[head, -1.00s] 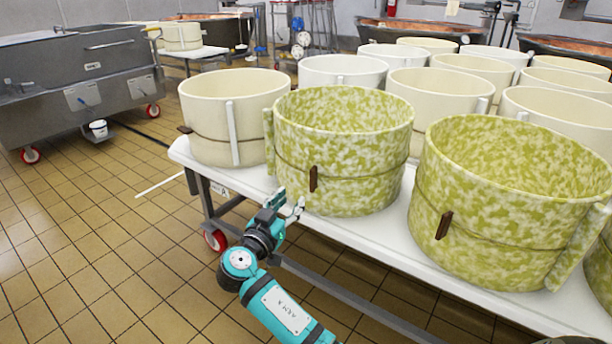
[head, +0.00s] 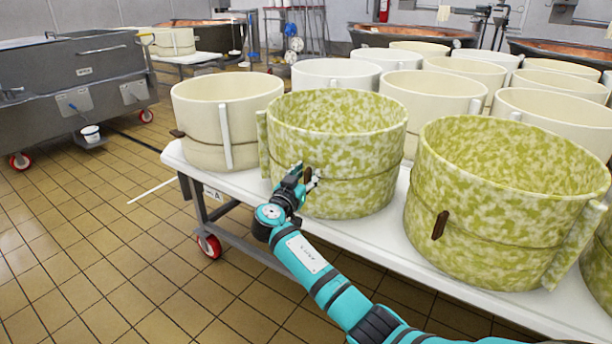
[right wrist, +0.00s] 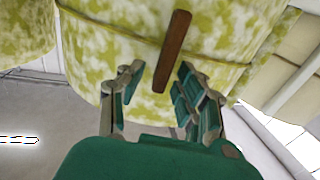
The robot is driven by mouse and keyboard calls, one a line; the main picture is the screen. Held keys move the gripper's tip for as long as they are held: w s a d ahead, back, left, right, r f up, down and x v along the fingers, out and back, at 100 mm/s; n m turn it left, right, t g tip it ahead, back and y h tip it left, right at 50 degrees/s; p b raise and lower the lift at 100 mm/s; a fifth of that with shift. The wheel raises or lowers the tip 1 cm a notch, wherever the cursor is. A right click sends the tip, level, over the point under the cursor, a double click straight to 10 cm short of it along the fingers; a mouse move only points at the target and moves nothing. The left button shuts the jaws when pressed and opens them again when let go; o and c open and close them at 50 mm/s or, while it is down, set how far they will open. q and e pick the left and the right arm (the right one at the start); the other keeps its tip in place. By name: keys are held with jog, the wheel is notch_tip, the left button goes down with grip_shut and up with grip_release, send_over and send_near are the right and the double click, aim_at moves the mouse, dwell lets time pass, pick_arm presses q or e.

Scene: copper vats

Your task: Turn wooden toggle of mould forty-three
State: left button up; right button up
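A green-and-cream mottled round mould (head: 350,150) stands at the table's front edge, with a cord around it. Its dark wooden toggle (head: 307,174) is partly hidden by my gripper in the head view. In the right wrist view the toggle (right wrist: 172,50) hangs slightly tilted across the cord. My right gripper (head: 303,178) is at the mould's front; in the right wrist view its fingers (right wrist: 158,88) are open, with the toggle's lower end between them. I cannot tell whether they touch it. No mould number is readable. My left gripper is not in view.
A second mottled mould (head: 500,200) with its own toggle (head: 440,225) stands to the right. A plain cream mould (head: 222,115) stands to the left. Several cream moulds fill the white table (head: 370,232) behind.

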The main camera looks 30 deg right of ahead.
grip_shut()
